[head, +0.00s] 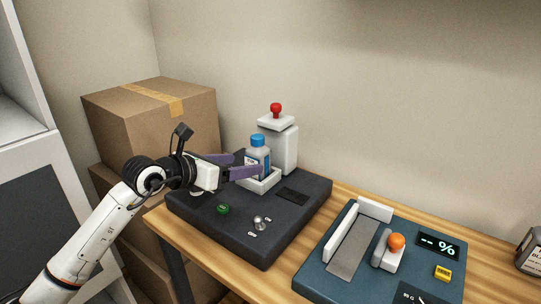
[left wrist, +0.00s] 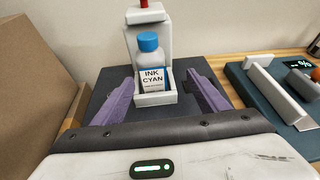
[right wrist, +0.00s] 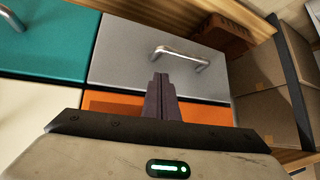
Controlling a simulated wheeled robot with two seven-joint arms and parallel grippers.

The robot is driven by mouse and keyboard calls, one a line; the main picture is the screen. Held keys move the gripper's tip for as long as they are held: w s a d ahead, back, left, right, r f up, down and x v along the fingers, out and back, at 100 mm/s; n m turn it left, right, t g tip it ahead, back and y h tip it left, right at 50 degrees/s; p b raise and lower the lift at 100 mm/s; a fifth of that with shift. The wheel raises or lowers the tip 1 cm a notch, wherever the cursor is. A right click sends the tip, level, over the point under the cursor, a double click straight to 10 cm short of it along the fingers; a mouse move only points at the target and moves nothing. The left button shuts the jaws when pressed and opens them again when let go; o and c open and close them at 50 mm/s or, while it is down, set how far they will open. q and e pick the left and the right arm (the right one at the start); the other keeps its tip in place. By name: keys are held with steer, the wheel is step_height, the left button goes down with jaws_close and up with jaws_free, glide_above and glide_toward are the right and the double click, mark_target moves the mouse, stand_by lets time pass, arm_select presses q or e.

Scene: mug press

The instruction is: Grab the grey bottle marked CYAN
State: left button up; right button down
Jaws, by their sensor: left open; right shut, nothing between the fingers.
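The grey bottle (head: 257,156) with a blue cap stands upright in a white holder (head: 267,184) on a dark machine base. In the left wrist view the bottle (left wrist: 152,80) shows its label, INK CYAN, facing me. My left gripper (head: 245,165) is open, its purple fingers pointing at the bottle. In the left wrist view the fingers (left wrist: 155,95) lie to either side of the holder, nearer to me than the bottle, and nothing is held. My right gripper (right wrist: 160,80) is shut and empty, away from the machine, in front of drawers.
A white column with a red knob (head: 276,108) stands behind the bottle. The dark base (head: 240,235) carries a green button (head: 223,209) and a small metal knob (head: 259,223). A teal device (head: 325,275) sits to the right. Cardboard boxes (head: 150,120) are stacked at the left.

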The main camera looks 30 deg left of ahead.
mark_target(249, 159)
arm_select(q)
steer(key=shift+w+a+f+y, duration=0.2)
steer(key=shift+w+a+y, duration=0.3)
steer(key=shift+w+a, duration=0.5)
steer(key=shift+x, duration=1.05)
steer(key=x, duration=0.4)
steer(key=d+p+x, duration=0.1)
steer(key=x, duration=0.1)
steer(key=shift+f, duration=0.4)
steer(key=c, duration=1.5)
steer(key=shift+r, duration=0.15)
steer(key=shift+c, duration=0.7)
